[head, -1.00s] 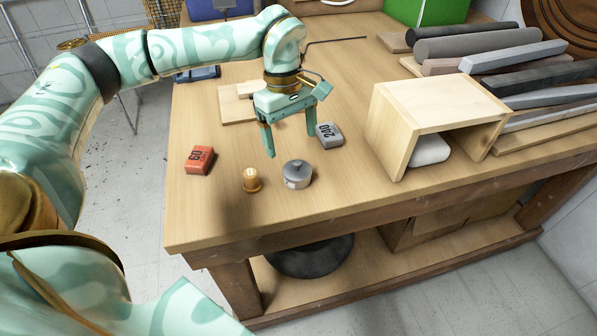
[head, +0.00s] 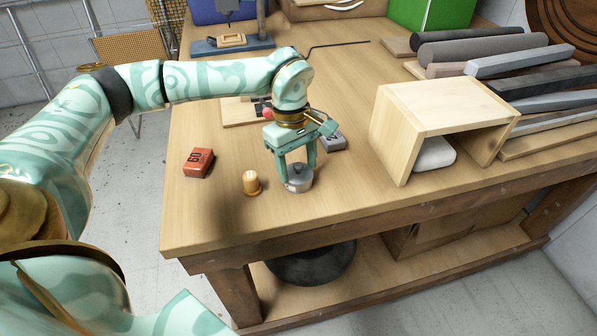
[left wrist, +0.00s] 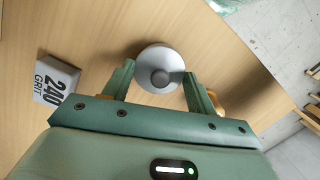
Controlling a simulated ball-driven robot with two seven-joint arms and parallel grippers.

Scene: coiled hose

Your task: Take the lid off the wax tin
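The wax tin (head: 298,185) is a small round grey tin with a knobbed lid, upright on the wooden bench near its front edge. In the left wrist view the lid (left wrist: 158,60) shows from above with its round knob in the middle. My left gripper (head: 297,172) points down over the tin, its fingers apart on either side of the lid. In the left wrist view the gripper (left wrist: 159,70) shows a gap between the fingers and the knob; whether a finger touches the lid's rim, I cannot tell. My right gripper is not in view.
A tan cylinder (head: 252,183) stands just left of the tin. A red block marked 60 (head: 199,162) lies farther left. A grey 240 grit block (left wrist: 56,80) lies close behind the gripper. An open wooden box (head: 425,105) stands to the right. Bars lie at the back right.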

